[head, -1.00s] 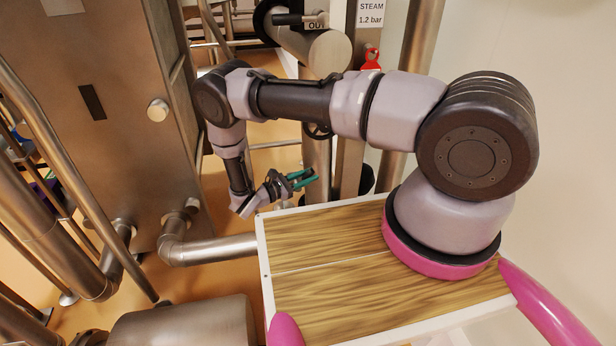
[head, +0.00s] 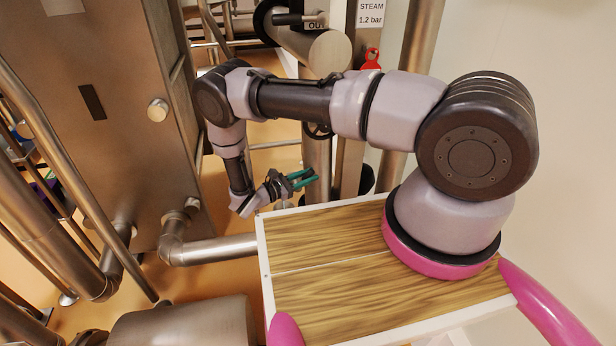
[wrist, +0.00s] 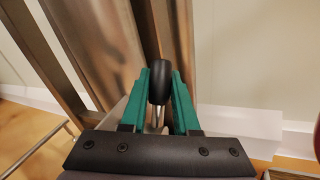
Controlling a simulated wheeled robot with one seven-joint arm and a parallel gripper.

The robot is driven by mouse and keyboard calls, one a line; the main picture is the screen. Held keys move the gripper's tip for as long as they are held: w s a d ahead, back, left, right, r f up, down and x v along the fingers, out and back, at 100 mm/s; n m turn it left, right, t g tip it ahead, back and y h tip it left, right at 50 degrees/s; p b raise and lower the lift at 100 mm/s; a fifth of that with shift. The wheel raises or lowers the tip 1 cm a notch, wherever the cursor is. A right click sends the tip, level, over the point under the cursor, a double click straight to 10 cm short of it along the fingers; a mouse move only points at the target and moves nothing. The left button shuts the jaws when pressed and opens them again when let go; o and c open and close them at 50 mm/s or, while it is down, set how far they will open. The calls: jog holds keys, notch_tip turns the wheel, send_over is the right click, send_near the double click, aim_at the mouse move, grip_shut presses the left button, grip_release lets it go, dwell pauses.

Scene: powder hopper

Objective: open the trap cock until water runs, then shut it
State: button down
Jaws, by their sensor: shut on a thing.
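My gripper (head: 300,179) has green fingers and is low beside a vertical steel pipe (head: 317,160), just beyond the far edge of my wooden deck. In the wrist view my gripper (wrist: 160,88) is shut on a black rounded handle (wrist: 159,82) with a thin metal stem below it. I take this handle to be the trap cock's lever. The cock's body is hidden, and the handle cannot be made out in the head view. No running water shows in either view.
A steel cabinet (head: 115,110) stands at the left. A bent steel pipe (head: 215,250) runs low toward my deck. A dark bucket-like thing (head: 366,180) stands behind the pipes.

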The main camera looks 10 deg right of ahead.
jog(key=shift+w+d+f+m+g+y, duration=0.1)
jog(key=shift+d+f+m+g+y, duration=0.2)
jog(key=shift+y, duration=0.6)
jog(key=shift+d+f+m+y, duration=0.35)
jog(key=shift+f+y, duration=0.2)
jog(key=shift+y, duration=0.55)
jog(key=c, duration=0.7)
grip_release()
jog(key=shift+g, duration=0.3)
jog(key=shift+o, duration=0.2)
jog(key=v, duration=1)
jog(key=shift+s+a+r, duration=0.15)
jog(key=shift+s+a, duration=0.1)
jog(key=shift+a, duration=0.05)
